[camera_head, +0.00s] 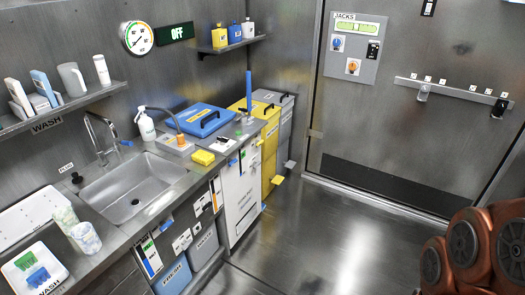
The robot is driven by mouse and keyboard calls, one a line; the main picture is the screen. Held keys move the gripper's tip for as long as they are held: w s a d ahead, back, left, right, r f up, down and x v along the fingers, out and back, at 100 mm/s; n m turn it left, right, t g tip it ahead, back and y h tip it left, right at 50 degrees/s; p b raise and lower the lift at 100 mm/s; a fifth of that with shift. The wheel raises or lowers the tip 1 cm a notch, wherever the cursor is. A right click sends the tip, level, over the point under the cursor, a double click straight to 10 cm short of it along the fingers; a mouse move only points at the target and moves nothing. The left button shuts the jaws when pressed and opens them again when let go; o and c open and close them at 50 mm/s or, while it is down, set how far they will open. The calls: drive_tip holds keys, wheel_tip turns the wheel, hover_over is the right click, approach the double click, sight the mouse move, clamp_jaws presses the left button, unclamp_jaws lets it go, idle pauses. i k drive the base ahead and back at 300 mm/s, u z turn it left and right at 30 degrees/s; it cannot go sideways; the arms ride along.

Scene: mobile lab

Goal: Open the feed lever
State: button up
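No part can be surely told as the feed lever, as the labels are too small to read. A tall blue upright handle (249,90) stands at the far end of the counter, above a white-fronted cabinet (238,195). A small box with an orange part and a curved grey stem (175,143) sits on the counter between the sink and a blue lid. Copper-coloured links of my arm show at the lower right. My gripper is not in view.
A sink (133,188) with a tap is set in the counter at left. Yellow (268,145) and grey (286,130) bins stand at its far end. A door (410,125) with a JACKS panel (355,47) fills the back wall. The middle floor (330,240) is clear.

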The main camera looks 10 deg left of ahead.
sight(231, 162)
drive_tip(key=u, duration=0.15)
drive_tip(key=i, duration=0.85)
drive_tip(key=u, duration=1.05)
drive_tip(key=i, duration=0.6)
drive_tip(key=u, duration=0.75)
